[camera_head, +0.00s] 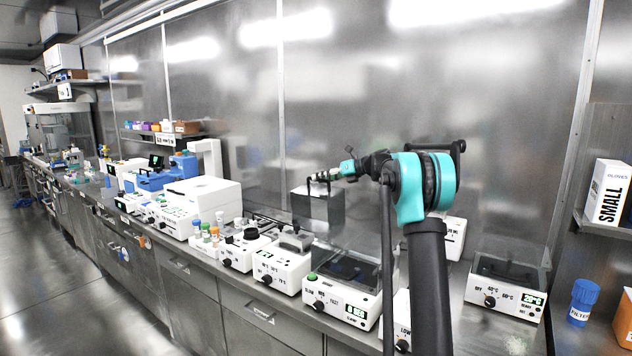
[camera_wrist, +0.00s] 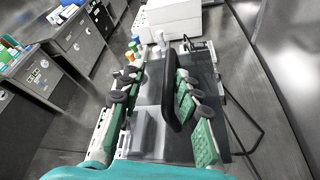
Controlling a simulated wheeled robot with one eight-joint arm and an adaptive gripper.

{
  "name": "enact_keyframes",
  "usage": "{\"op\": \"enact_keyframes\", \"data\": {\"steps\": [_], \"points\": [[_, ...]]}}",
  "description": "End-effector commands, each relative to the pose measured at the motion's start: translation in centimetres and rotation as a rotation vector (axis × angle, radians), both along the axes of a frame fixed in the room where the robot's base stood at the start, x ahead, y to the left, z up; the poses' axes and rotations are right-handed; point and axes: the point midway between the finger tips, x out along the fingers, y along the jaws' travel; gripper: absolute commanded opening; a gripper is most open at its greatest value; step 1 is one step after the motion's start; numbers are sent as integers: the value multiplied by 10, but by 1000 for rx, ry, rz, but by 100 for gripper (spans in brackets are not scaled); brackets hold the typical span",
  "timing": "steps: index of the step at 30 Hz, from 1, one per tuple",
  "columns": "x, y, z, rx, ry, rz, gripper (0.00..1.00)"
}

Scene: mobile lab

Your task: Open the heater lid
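The white heater (camera_head: 281,268) with a knob and temperature marks stands on the bench in the head view, a grey metal block on its top. A dark, box-shaped lid (camera_head: 322,208) with a black handle shows above and behind it; I cannot tell how it joins the heater. My gripper (camera_head: 322,176) is at the handle, high over the bench. In the wrist view my gripper (camera_wrist: 150,100) has its green-padded fingers apart, with the black handle (camera_wrist: 171,85) between them, nearer the right finger. A gap shows on the left side. The dark lid surface lies below.
A device with a clear cover (camera_head: 343,290) stands to the heater's right, a black-topped device (camera_head: 243,250) to its left. Capped bottles (camera_head: 205,231) and a large white machine (camera_head: 200,200) are farther left. A metal wall (camera_head: 480,130) rises close behind my arm.

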Motion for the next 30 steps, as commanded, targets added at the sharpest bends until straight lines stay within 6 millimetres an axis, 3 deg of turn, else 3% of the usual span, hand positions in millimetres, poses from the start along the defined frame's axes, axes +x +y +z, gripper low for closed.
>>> {"op": "enact_keyframes", "data": {"steps": [6, 12, 25, 30], "points": [[-20, -40, 16, 0, -1, -3, 32], [-33, -64, 26, 0, 0, -2, 32], [-38, -73, 30, 0, 0, 0, 32], [-38, -73, 30, 0, 0, 0, 13]]}}
